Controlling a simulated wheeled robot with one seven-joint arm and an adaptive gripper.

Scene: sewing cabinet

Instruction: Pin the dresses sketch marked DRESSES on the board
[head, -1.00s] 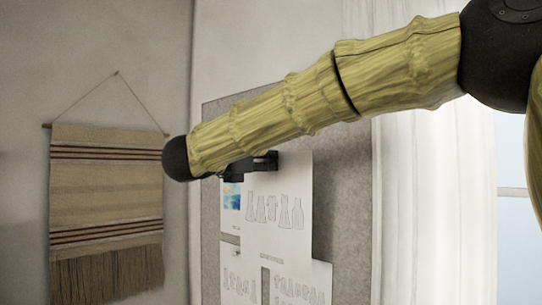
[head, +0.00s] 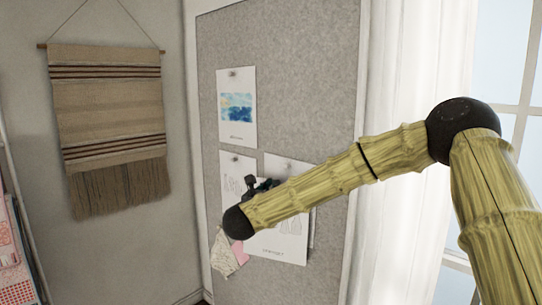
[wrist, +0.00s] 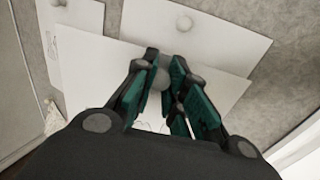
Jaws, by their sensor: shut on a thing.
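The dresses sketch (head: 285,247) is a white sheet with outlined dresses and a small, blurred caption at its lower edge. It is in front of the lower part of the grey pinboard (head: 285,60), overlapping sheets there. My gripper (head: 262,184) is shut at the sketch's upper part, and my forearm hides some of it. In the wrist view, my gripper's fingertips (wrist: 166,62) are close together around a pale round pin head, over a white sheet (wrist: 95,78) that looks like the sketch. I cannot tell whether the sketch touches the board.
A watercolour sheet (head: 237,125) is pinned higher on the board. Two pinned sheets, one left (head: 231,168) and one right (head: 284,165), lie behind the sketch. Fabric swatches (head: 222,258) hang at lower left. The board's upper area is bare. A woven hanging (head: 105,115) is on the left wall.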

